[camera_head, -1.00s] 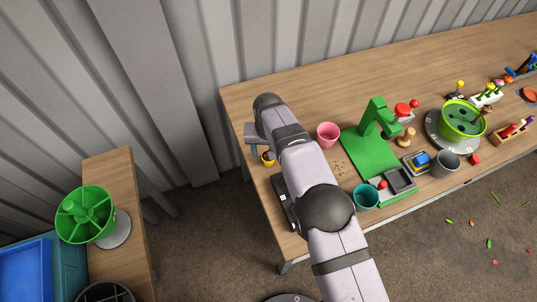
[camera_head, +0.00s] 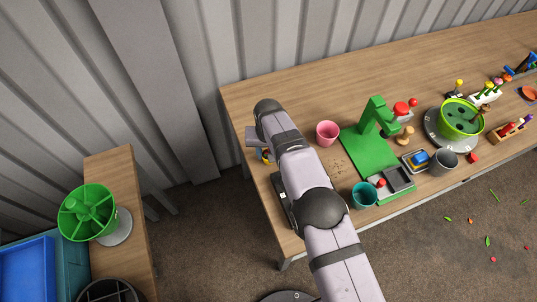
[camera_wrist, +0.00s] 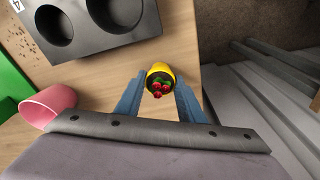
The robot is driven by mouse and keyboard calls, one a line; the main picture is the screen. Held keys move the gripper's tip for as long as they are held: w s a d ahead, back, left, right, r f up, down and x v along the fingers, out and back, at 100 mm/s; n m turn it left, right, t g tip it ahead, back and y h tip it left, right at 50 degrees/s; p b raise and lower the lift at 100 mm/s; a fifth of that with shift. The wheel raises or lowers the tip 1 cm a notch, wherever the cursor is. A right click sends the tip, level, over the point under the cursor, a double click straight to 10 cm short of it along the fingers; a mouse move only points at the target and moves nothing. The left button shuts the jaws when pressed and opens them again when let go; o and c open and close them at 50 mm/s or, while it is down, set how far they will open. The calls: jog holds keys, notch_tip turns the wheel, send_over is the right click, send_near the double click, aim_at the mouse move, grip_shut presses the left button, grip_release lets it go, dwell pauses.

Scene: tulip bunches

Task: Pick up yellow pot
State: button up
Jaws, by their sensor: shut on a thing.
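The yellow pot (camera_wrist: 160,72) shows in the wrist view between the two blue fingers of my gripper (camera_wrist: 158,94). It holds red blooms with some green in a dark inside. My gripper is shut on the pot near the left end of the table. In the head view only a small bit of the yellow pot (camera_head: 266,156) shows, beside my gripper (camera_head: 262,152). My wrist and arm hide most of it there.
A pink pot (camera_head: 327,133) stands right of my arm, near a green press (camera_head: 372,143). A dark block with round holes (camera_wrist: 82,20) lies close by. A teal pot (camera_head: 365,195) stands near the front edge. The back left tabletop is clear.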

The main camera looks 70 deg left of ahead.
jog(key=shift+r, duration=0.1)
notch_tip(320, 180, up, 10)
jog(key=b, duration=0.4)
jog(key=shift+w+d+r+m+p, duration=1.1)
jog(key=shift+w+d+r+p, duration=1.55)
jog(key=shift+w+r, duration=2.4)
jog(key=d+f+n+p, duration=0.1)
jog(key=d+f+n, duration=0.1)
jog(key=d+f, duration=0.3)
jog(key=shift+w+d+f, duration=0.35)
jog(key=shift+w+f, duration=0.1)
jog(key=shift+f, duration=1.65)
